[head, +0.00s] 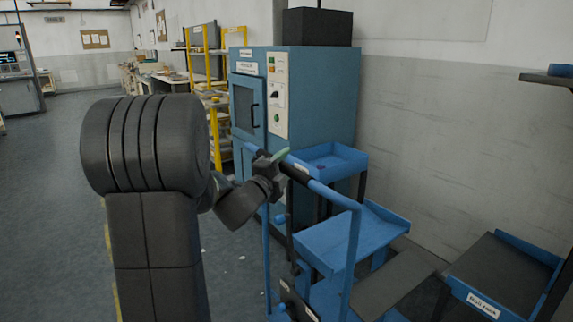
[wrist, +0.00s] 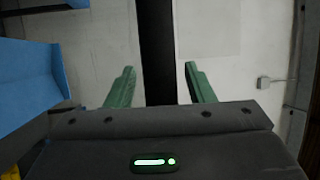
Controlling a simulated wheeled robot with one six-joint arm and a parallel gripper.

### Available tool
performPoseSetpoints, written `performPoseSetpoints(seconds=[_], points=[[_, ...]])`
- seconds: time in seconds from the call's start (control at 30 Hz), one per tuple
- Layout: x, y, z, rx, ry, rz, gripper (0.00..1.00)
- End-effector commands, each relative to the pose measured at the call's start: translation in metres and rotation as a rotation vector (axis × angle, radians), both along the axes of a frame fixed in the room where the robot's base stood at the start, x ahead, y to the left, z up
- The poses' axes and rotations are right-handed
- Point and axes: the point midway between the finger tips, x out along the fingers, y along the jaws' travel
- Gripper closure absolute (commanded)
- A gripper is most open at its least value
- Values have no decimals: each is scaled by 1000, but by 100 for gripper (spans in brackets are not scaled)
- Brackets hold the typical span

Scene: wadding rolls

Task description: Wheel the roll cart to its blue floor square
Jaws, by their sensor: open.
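The roll cart, with a blue tubular push handle (head: 352,235), stands at the lower middle of the head view. Its lower part is cut off by the bottom edge. My gripper (head: 279,155) is at the far upper end of the handle, by its dark grip section. In the wrist view, its two green fingers (wrist: 159,72) are apart, with a dark vertical bar (wrist: 157,40) showing in the gap. I cannot tell how deep the bar lies between them. No blue floor square is clearly visible.
A blue machine cabinet (head: 325,100) stands just beyond the cart. A yellow-framed rack (head: 213,120) is behind. Open grey floor (head: 55,160) lies to the left.

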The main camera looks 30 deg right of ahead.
Motion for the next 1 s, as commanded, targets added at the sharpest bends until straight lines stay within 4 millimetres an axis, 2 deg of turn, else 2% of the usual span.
performPoseSetpoints(seconds=[0.5, 0.7, 1.0], points=[[-48, 95, -19, 0, 1, 4, 51], [-57, 111, -23, 1, 1, 2, 51], [-59, 113, -23, 0, 0, 0, 51]])
